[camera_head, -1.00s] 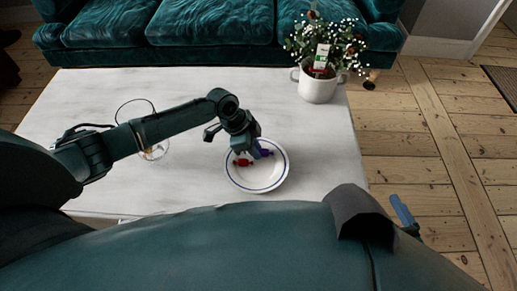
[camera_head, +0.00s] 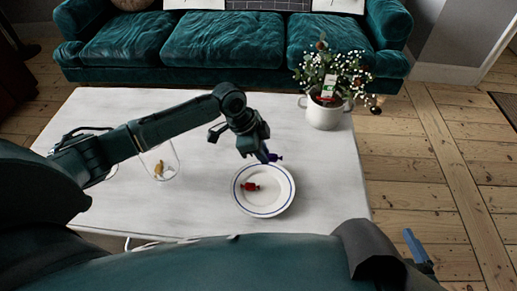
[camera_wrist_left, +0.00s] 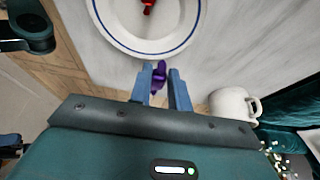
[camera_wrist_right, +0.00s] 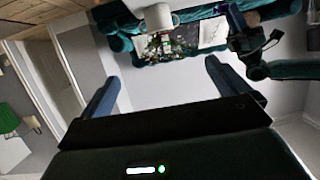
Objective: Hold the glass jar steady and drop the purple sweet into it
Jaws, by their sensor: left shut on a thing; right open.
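My left gripper (camera_head: 264,155) is shut on the purple sweet (camera_head: 275,158), just above the far rim of the white plate. In the left wrist view the purple sweet (camera_wrist_left: 159,77) sits between the blue fingertips (camera_wrist_left: 160,76), clear of the plate. The glass jar (camera_head: 162,161) stands on the table to the left, partly behind my left arm, with a yellowish sweet inside. My right gripper (camera_head: 415,245) is low at the right, beyond the table edge. In the right wrist view its fingers (camera_wrist_right: 162,75) are wide apart and empty.
A white plate with a blue ring (camera_head: 282,199) holds a red sweet (camera_head: 250,186). A white pot with a flowering plant (camera_head: 323,115) stands at the table's far right corner. The white table (camera_head: 325,180) is otherwise mostly clear. A teal sofa (camera_head: 190,45) stands behind it.

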